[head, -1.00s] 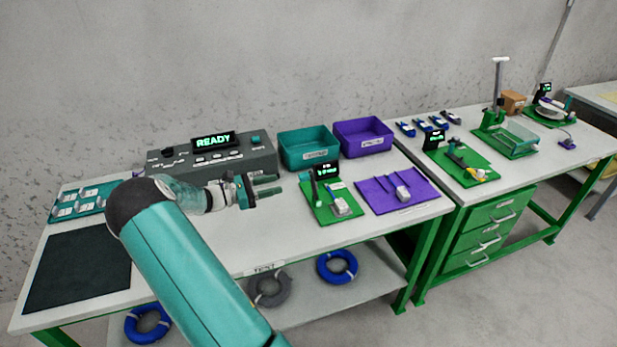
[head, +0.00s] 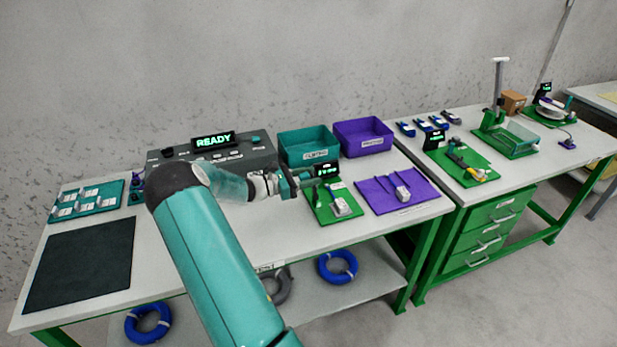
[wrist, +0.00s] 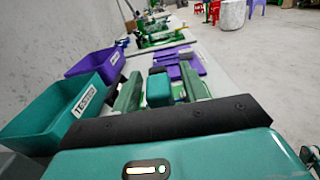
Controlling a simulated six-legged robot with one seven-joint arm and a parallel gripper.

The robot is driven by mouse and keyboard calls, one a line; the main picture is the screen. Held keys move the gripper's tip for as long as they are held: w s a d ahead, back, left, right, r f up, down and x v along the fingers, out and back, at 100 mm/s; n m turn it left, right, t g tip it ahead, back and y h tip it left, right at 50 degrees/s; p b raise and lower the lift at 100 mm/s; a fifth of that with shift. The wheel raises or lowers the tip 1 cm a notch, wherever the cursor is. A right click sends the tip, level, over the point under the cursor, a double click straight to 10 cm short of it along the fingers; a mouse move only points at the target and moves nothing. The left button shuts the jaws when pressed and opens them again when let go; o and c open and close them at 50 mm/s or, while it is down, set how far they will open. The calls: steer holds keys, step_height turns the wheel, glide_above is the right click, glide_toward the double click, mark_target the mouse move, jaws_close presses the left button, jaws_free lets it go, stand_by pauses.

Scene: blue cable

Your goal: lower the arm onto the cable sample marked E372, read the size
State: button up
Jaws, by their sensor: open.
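My gripper (head: 303,183) is held over the left bench at the left edge of a green board (head: 322,209). It also shows in the wrist view (wrist: 162,88), with its two fingers apart and a teal block seen between or beyond them. The green board carries a small lit display (head: 328,170) and a grey-white block (head: 341,207), just right of my gripper. A purple board (head: 425,187) with another grey block (head: 402,193) lies further right. Several white-labelled pieces sit on a teal tray (head: 117,188) at the far left. I cannot read E372 on anything.
A grey console (head: 242,153) reading READY stands behind my arm. A teal bin (head: 308,155) and a purple bin (head: 363,144) stand at the back. A dark mat (head: 80,265) lies front left. Another bench with green boards (head: 480,165) adjoins on the right.

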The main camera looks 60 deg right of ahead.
jaws_close()
